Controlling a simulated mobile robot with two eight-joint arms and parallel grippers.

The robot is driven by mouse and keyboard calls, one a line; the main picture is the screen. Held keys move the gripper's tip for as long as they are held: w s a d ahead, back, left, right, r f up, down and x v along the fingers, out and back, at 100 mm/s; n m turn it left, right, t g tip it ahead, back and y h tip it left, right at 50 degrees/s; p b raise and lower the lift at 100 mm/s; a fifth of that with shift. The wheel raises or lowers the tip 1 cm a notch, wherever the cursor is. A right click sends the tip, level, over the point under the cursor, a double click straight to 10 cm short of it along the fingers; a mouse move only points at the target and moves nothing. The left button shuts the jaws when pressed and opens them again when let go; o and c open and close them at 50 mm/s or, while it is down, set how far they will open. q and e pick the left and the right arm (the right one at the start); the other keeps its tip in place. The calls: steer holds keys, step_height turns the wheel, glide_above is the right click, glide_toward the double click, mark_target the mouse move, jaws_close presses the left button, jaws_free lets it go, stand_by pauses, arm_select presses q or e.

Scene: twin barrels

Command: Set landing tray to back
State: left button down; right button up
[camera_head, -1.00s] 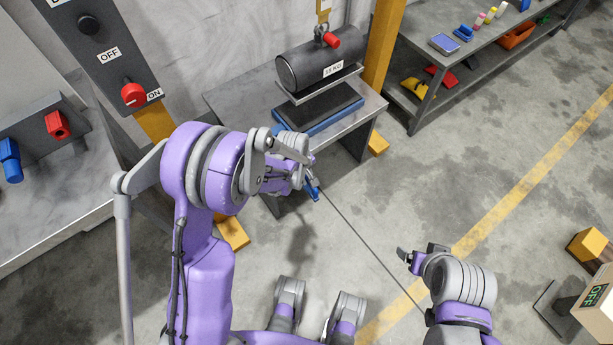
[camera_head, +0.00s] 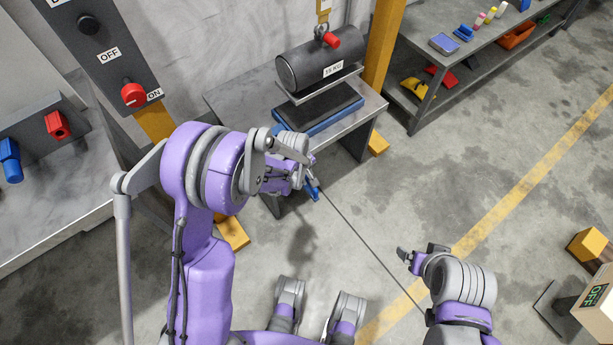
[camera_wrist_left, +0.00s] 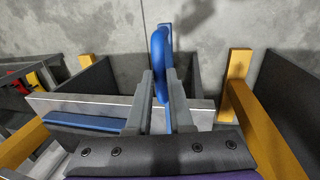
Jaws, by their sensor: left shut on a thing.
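The landing tray (camera_head: 335,119) looks to be the blue-edged tray with a dark pad, lying on a grey metal table below a dark cylinder marked 15 KG (camera_head: 312,68). My left gripper (camera_head: 309,184) is in front of the table's near edge. In the left wrist view its two grey fingers (camera_wrist_left: 161,90) are shut on a blue loop-shaped handle (camera_wrist_left: 159,55). The tray's blue edge also shows in the left wrist view (camera_wrist_left: 85,121). My right gripper (camera_head: 420,257) is at the lower right, away from the table; its fingers are unclear.
A yellow post (camera_head: 383,45) rises beside the grey table (camera_head: 230,100). A thin dark line runs from near my left gripper to the lower right. Shelves with tools (camera_head: 480,55) stand back right.

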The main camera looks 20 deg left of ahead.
arm_select(q)
steer(key=w+a+b, duration=0.1)
steer(key=w+a, duration=0.3)
steer(key=a, duration=0.2)
steer(key=w+a+b, duration=0.1)
steer(key=w+a, duration=0.4)
steer(key=w+a+b, duration=0.1)
steer(key=w+a, duration=0.3)
steer(key=a, duration=0.2)
steer(key=shift+w+a, duration=0.3)
steer(key=shift+w, duration=0.05)
steer(key=shift+a+r, duration=0.1)
steer(key=shift+w, duration=0.1)
steer(key=c, duration=0.8)
jaws_free()
steer(key=r, duration=0.3)
steer(key=s+a+r+p, duration=0.1)
steer(key=r, duration=0.6)
steer(key=shift+s+a+r, duration=0.15)
steer(key=shift+s+r, duration=0.1)
steer(key=shift+s, duration=0.1)
